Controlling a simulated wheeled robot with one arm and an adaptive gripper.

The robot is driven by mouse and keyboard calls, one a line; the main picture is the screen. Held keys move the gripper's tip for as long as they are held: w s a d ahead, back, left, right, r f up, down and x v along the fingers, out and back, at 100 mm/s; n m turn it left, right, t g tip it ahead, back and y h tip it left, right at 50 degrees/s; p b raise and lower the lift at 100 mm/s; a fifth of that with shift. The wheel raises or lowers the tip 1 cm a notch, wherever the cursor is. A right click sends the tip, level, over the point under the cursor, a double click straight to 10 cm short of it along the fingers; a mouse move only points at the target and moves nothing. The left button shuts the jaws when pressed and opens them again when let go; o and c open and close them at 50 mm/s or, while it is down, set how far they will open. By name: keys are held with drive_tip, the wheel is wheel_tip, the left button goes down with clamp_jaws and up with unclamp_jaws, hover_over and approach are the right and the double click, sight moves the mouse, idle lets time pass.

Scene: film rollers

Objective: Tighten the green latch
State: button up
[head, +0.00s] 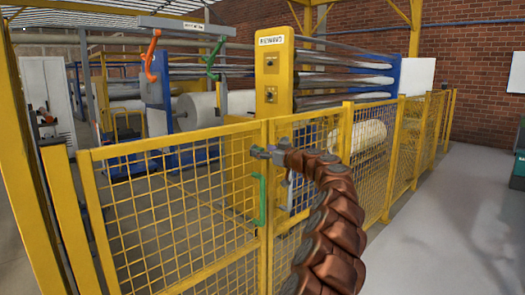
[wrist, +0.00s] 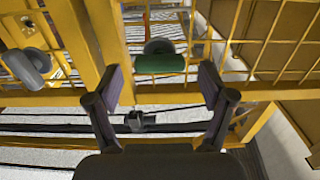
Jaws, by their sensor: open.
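A green handle (head: 260,200) is mounted upright on the yellow mesh gate, near the gate's post. A green lever (head: 213,60) hangs from a grey bar higher up, behind the fence. I cannot tell from the frames which of the two is the latch. My gripper (head: 266,153) is at the top of the gate, just above the green handle. In the wrist view my gripper (wrist: 160,84) is open and empty. A green piece (wrist: 159,64) with a grey round mount shows beyond and between its fingertips, apart from them.
The yellow mesh fence (head: 170,203) crosses the front and runs back to the right. An orange lever (head: 151,57) hangs left of the green lever. A yellow roller frame (head: 273,75) stands behind the fence. Grey floor (head: 430,220) is clear at right.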

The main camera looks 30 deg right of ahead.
drive_tip(key=shift+w, duration=0.25)
drive_tip(key=c, duration=1.2)
